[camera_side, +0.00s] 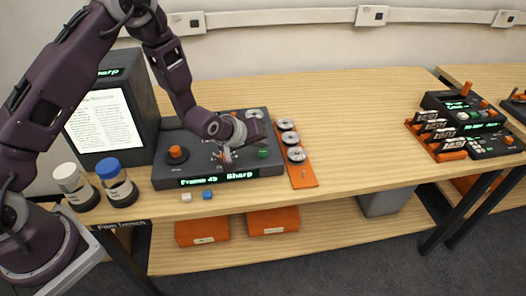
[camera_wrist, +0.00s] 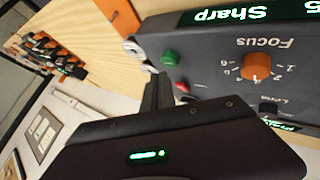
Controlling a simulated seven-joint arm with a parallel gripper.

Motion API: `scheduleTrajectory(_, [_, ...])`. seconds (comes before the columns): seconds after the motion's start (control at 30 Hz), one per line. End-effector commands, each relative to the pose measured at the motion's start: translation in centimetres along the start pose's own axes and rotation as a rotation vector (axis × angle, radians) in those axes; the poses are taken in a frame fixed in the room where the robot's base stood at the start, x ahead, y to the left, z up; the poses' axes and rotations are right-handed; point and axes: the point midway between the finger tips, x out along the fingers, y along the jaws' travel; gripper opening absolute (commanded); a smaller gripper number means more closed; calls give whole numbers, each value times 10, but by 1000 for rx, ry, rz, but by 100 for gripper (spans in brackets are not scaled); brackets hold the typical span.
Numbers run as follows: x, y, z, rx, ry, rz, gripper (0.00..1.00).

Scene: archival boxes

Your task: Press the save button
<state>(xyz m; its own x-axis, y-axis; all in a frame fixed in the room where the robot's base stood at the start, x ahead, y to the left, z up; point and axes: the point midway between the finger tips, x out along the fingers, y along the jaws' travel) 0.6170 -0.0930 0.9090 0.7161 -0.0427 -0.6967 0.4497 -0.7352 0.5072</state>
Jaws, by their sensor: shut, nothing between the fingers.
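The dark console (camera_side: 200,170) stands on the wooden bench, its front display reading "Frame 45 Sharp". A green button (camera_side: 263,153) sits at its front right; it also shows in the wrist view (camera_wrist: 170,57). A red button (camera_wrist: 182,87) lies just beside it in the wrist view. I cannot read a save label on either. My gripper (camera_side: 238,135) is over the right half of the console, shut and empty. In the wrist view its fingers (camera_wrist: 157,90) are close to the green and red buttons; I cannot tell whether they touch anything. An orange Focus knob (camera_wrist: 257,66) is further right there.
An orange strip with several reels (camera_side: 295,154) lies right of the console. Two capped jars (camera_side: 115,185) and a lit page screen (camera_side: 103,120) stand at left. A white and a blue small piece (camera_side: 207,194) lie at the front edge. The bench's middle right is clear.

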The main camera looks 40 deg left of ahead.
Motion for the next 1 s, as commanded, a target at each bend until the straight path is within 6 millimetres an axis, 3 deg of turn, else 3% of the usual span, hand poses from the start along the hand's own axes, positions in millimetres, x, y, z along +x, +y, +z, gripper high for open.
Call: scheduleTrajectory(1.0, [8,-6,6,0,0,0,0])
